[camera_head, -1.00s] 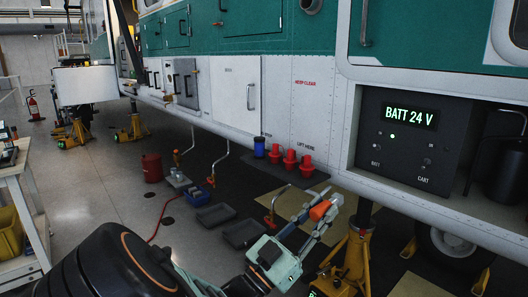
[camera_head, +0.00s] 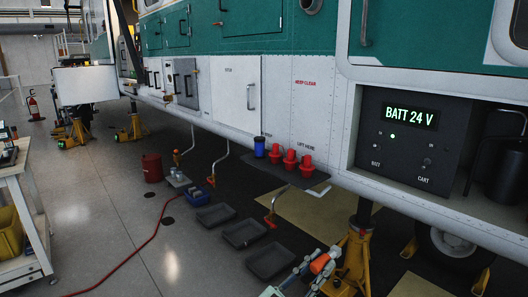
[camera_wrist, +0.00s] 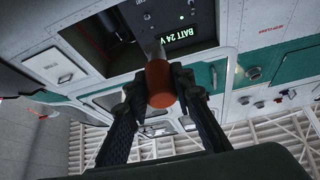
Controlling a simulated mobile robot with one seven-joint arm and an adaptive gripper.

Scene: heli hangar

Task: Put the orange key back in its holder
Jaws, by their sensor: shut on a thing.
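The orange key (camera_head: 319,264) is at the bottom of the head view, left of a yellow jack. My gripper (camera_head: 325,261) is shut on it. In the wrist view, the key's rounded orange body (camera_wrist: 160,86) sits between my two dark fingers (camera_wrist: 161,92), with a short grey end pointing away from the gripper. I cannot tell which thing is the holder.
The yellow jack (camera_head: 355,262) stands close to the right of my gripper. Grey trays (camera_head: 270,262) lie on the floor. A white cart (camera_head: 35,220) stands left.

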